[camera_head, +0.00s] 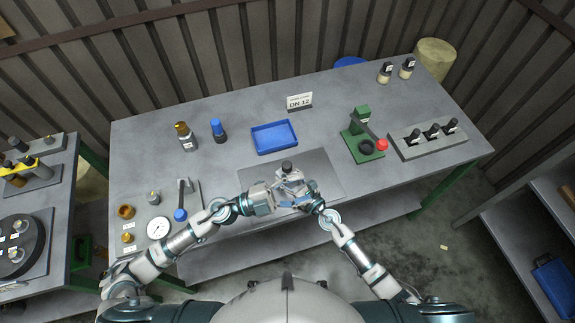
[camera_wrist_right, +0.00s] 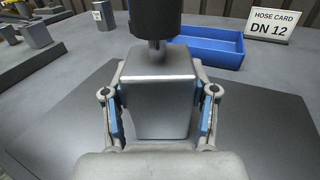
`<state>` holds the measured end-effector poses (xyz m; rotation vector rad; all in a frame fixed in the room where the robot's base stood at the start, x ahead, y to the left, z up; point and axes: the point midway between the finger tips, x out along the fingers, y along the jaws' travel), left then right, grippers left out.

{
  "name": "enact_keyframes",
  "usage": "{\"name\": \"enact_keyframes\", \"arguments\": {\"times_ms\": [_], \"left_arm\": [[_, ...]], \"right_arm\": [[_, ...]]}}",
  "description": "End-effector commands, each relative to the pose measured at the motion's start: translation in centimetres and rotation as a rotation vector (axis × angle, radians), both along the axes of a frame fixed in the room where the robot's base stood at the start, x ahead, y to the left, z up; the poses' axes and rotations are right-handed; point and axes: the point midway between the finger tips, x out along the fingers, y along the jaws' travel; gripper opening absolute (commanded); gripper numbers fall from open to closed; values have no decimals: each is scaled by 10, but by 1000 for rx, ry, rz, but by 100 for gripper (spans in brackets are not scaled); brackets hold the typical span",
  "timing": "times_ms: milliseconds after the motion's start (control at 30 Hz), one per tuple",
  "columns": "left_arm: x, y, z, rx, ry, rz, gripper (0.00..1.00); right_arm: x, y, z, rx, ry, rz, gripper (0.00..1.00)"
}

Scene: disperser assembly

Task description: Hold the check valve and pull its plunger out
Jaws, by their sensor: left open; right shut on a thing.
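The check valve is a grey metal block (camera_wrist_right: 157,95) with a dark cylindrical plunger knob (camera_wrist_right: 155,18) above it on a thin stem. It stands upright, and the dark knob also shows in the head view (camera_head: 287,167). My right gripper (camera_wrist_right: 160,112) is shut on the block, with a blue-padded finger on each side. In the head view my right gripper (camera_head: 298,188) is over the dark grey mat. My left gripper (camera_head: 278,196) is open, close beside the valve on its left and below the knob. Its fingertips are partly hidden in the head view and do not show in the wrist view.
A blue tray (camera_head: 274,151) lies behind the mat (camera_head: 325,172), with a "DN 12" card (camera_head: 299,101) farther back. A green press with a red knob (camera_head: 362,145) and a grey rack of black-topped parts (camera_head: 430,142) stand right. Bottles (camera_head: 186,137), a gauge (camera_head: 158,228) and small parts stand left.

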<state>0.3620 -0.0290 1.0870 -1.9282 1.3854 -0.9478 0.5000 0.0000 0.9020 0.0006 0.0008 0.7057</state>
Motion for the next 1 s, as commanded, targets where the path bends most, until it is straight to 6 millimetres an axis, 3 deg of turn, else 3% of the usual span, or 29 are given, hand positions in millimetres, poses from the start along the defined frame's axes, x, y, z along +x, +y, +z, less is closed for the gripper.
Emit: {"name": "enact_keyframes", "arguments": {"times_ms": [100, 200, 300, 433, 567, 1000], "left_arm": [[29, 39, -41, -122, 379, 192, 60], [43, 69, -75, -199, 617, 324, 60], [49, 92, -102, -250, 776, 417, 60], [51, 105, -121, -283, 877, 479, 60], [61, 101, -123, -292, 894, 490, 60], [124, 43, -122, -289, 888, 486, 60]], "right_arm": [[0, 0, 0, 0, 1, 1, 0], [0, 0, 0, 0, 1, 1, 0], [0, 0, 0, -1, 1, 1, 0], [0, 0, 0, -1, 1, 1, 0], [0, 0, 0, 0, 0, 1, 0], [0, 0, 0, 0, 0, 0, 0]]}}
